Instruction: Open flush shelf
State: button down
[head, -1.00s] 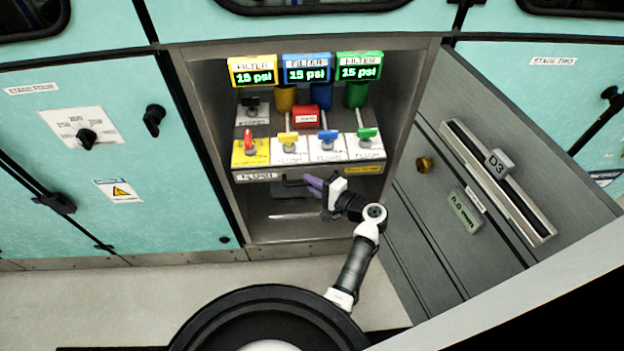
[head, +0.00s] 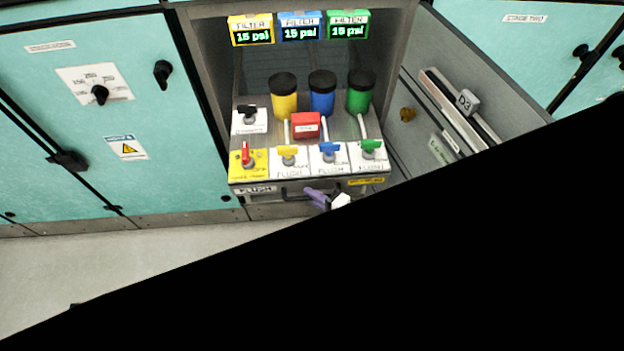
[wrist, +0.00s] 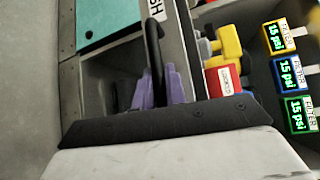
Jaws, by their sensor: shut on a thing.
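The flush shelf (head: 262,158) stands out from its grey cabinet bay, with yellow, blue and green filter cylinders and coloured valves on top. Its front edge carries a FLUSH label and a dark bar handle (head: 292,193). My gripper (head: 316,196) has purple fingers and is shut on the handle. In the wrist view the handle (wrist: 153,55) runs down between the two purple fingers (wrist: 158,88). Most of my arm is hidden in the head view by a large black area.
Three displays reading 15 psi (head: 299,27) hang above the shelf. Teal panels (head: 75,110) and a bare floor (head: 110,265) lie at the left.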

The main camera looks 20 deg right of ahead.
jog(key=shift+s+a, duration=0.2)
jog(key=shift+s, duration=0.5)
jog(key=shift+s+a, duration=0.2)
jog(key=shift+s, duration=0.5)
jog(key=c, duration=1.5)
grip_release()
jog(key=shift+o, duration=0.2)
jog(key=b+v, duration=0.2)
jog(key=v, duration=1.2)
jog(key=shift+b, duration=0.4)
